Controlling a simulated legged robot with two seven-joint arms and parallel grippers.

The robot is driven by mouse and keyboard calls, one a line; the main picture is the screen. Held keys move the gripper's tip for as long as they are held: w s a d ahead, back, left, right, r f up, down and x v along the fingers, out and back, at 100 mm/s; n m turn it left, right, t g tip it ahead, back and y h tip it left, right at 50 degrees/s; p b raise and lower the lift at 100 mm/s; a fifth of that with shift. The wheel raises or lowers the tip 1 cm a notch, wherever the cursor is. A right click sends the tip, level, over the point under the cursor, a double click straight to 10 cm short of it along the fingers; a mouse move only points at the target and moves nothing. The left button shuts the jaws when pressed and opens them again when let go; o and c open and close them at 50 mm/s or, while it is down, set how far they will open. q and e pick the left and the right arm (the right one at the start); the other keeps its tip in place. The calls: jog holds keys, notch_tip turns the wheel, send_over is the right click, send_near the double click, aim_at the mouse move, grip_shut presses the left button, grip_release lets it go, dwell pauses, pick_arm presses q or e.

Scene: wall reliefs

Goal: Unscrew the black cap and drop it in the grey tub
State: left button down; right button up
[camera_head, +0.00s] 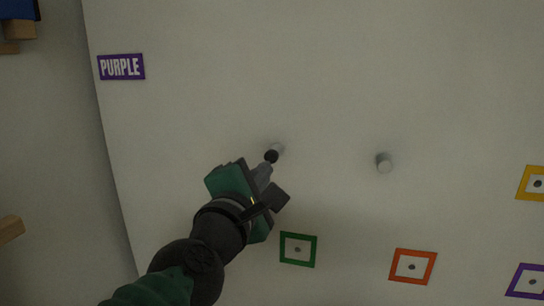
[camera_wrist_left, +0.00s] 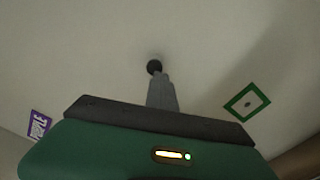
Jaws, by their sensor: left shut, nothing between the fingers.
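A small black round cap (camera_head: 271,156) is at the wall panel, in front of a short pale grey stub (camera_head: 278,147). It also shows in the left wrist view (camera_wrist_left: 153,67), just beyond the fingertips. My left gripper (camera_head: 265,168) is shut and empty, its grey fingers pointing at the cap from the lower left. In the left wrist view the closed fingers (camera_wrist_left: 158,82) reach up to the cap's lower edge; I cannot tell whether they touch it. No grey tub is in view. My right gripper is not in view.
A second grey stub (camera_head: 384,162) sticks out of the panel to the right. A purple label (camera_head: 121,67) is at upper left. Green (camera_head: 298,250), orange (camera_head: 412,267), yellow (camera_head: 534,183) and purple (camera_head: 528,281) square frames mark the panel. Wooden pieces (camera_head: 10,229) show at the left edge.

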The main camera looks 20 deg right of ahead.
pick_arm(q)
jog(key=n, duration=0.5)
jog(key=shift+s+d+f+b, duration=0.1)
jog(key=shift+s+d+b, duration=0.2)
jog(key=shift+s, duration=0.1)
jog(key=n, duration=0.7)
jog(key=s+r+n, duration=0.1)
jog(key=n, duration=0.2)
jog(key=shift+d+b, duration=0.2)
jog(key=shift+b, duration=0.2)
jog(key=c, duration=2.1)
grip_release()
